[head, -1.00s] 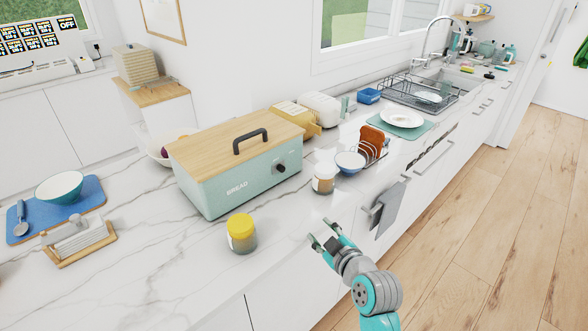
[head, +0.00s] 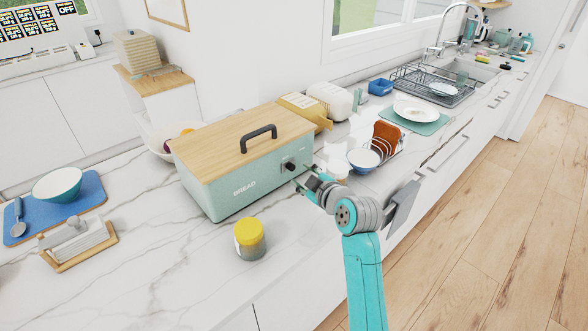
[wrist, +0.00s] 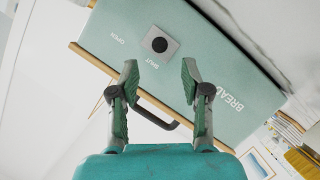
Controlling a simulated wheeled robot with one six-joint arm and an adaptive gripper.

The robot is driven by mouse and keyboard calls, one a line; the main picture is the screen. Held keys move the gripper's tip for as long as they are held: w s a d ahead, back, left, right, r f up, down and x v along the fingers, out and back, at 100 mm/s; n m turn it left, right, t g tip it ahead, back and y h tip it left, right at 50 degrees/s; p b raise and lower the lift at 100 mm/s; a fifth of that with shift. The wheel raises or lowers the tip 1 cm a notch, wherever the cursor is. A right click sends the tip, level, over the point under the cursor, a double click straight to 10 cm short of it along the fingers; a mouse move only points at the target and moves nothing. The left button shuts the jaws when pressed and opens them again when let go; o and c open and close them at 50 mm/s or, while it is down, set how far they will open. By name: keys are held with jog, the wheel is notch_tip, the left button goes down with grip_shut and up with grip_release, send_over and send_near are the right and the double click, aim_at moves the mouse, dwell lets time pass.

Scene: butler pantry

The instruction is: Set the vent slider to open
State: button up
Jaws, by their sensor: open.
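The vent slider is a black round knob (head: 290,166) on a small grey plate, on the front of the mint bread box (head: 225,193) with a wooden lid. In the wrist view the knob (wrist: 159,44) sits by the word SHUT, with OPEN printed farther left. My gripper (head: 297,179) is open and empty, close in front of the box face near the knob. In the wrist view my gripper's fingers (wrist: 159,75) point toward the knob, which lies just beyond the gap between their tips. I see no contact.
A yellow-lidded jar (head: 250,239) stands on the counter in front of the box. The black lid handle (head: 259,138) stands above the box.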

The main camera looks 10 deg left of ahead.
aim_at(293, 168)
jog(key=x, duration=0.6)
jog(key=shift+f, duration=0.1)
grip_shut()
